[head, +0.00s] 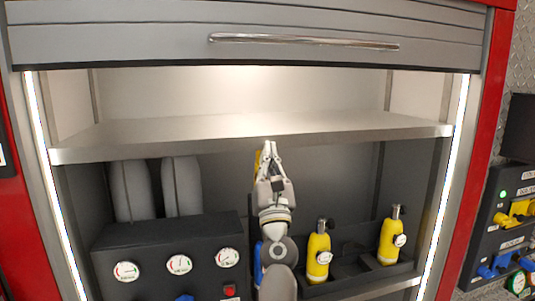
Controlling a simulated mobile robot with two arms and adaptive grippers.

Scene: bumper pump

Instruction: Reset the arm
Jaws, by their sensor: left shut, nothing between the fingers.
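My left gripper (267,147) is in the middle of the head view, pointing up, with its fingers shut and nothing between them. Its fingertips overlap the front edge of the metal shelf (350,131) in the picture; I cannot tell whether they touch it. My left arm rises from the bottom edge, in front of the compartment. A yellow thing shows just left of the fingers, mostly hidden. My right gripper is not in view.
Below the shelf, a dark gauge panel (150,244) stands left of my arm. Two yellow cylinders, one nearer (318,258) and one farther right (389,243), stand in dark holders. A rolled-up shutter (150,40) hangs above. The shelf top looks empty.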

